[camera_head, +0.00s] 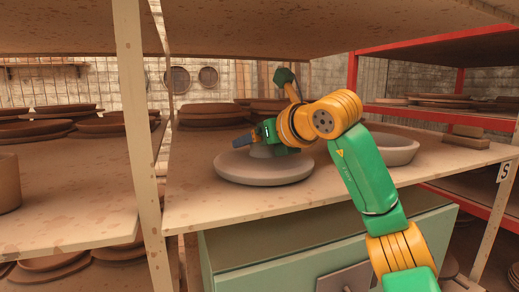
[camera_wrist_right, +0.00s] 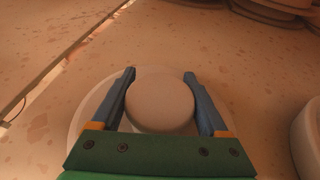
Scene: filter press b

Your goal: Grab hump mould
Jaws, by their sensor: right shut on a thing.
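The hump mould (camera_head: 263,168) is a pale grey, round, low dome with a short knob-like stem on top. It sits on the wooden shelf, in the middle of the head view. My right gripper (camera_head: 258,139) reaches down over it from the right and is shut on its stem. In the right wrist view the stem's round top (camera_wrist_right: 161,103) lies between the two blue-grey fingers of the right gripper (camera_wrist_right: 161,84), and the mould's pale rim shows below at the left. My left gripper is not in view.
The wooden shelf (camera_head: 190,206) has free room left of and in front of the mould. A pale bowl (camera_head: 397,151) stands close on the right. Stacked brown dishes (camera_head: 213,117) stand behind. A wooden post (camera_head: 138,125) rises at the left, and another shelf board (camera_head: 260,22) hangs overhead.

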